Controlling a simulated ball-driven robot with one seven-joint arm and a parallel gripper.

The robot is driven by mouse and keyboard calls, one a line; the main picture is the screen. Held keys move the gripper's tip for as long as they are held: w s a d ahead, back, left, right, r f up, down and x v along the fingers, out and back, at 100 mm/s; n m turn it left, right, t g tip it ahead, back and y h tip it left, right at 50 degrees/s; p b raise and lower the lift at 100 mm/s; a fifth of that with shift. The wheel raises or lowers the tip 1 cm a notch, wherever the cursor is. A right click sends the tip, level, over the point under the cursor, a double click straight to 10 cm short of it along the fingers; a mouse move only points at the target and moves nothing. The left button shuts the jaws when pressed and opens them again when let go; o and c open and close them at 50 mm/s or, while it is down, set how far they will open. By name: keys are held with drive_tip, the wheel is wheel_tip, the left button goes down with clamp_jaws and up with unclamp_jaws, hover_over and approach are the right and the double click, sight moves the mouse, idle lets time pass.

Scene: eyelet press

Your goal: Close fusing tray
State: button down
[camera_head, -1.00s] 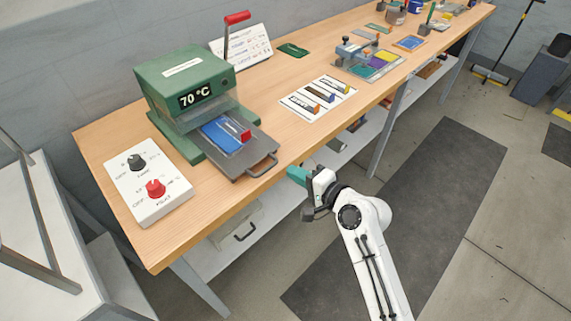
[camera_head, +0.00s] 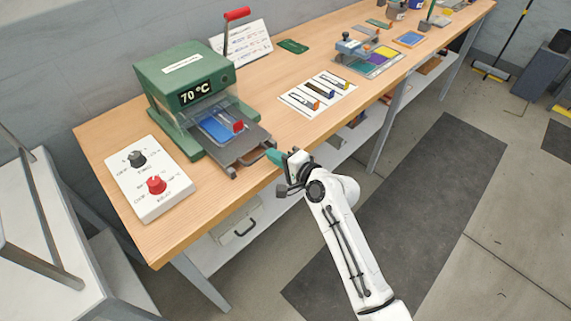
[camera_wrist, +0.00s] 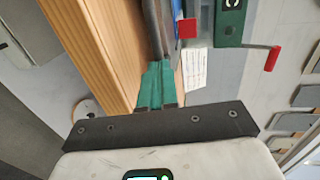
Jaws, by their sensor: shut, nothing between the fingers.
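The fusing tray (camera_head: 243,147) is a grey plate with a loop handle at its front, partly slid out of the green press (camera_head: 188,84). A blue piece with a red block (camera_head: 238,125) lies on it, partly under the press's clear front cover. My gripper (camera_head: 276,157) is shut and empty at the front end of the tray handle, above the bench's front edge. In the wrist view its green fingers (camera_wrist: 158,84) are together, close to the grey handle (camera_wrist: 157,30). I cannot tell whether they touch it.
A white control box with a black and a red knob (camera_head: 157,185) stands left of the press. A white card with several small items (camera_head: 317,95) lies to the right.

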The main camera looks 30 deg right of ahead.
sight(256, 142)
drive_tip(key=x, duration=0.2)
drive_tip(key=r+b+x, duration=0.1)
drive_tip(key=x, duration=0.4)
drive_tip(key=shift+w+a+r+b, duration=0.1)
drive_tip(key=shift+w+b, duration=0.25)
drive_tip(key=shift+b, duration=0.05)
drive_tip(key=shift+w+a, duration=0.1)
drive_tip(key=shift+w, duration=0.3)
drive_tip(key=shift+w+r, duration=0.1)
drive_tip(key=shift+r, duration=0.2)
drive_tip(key=shift+a, duration=0.1)
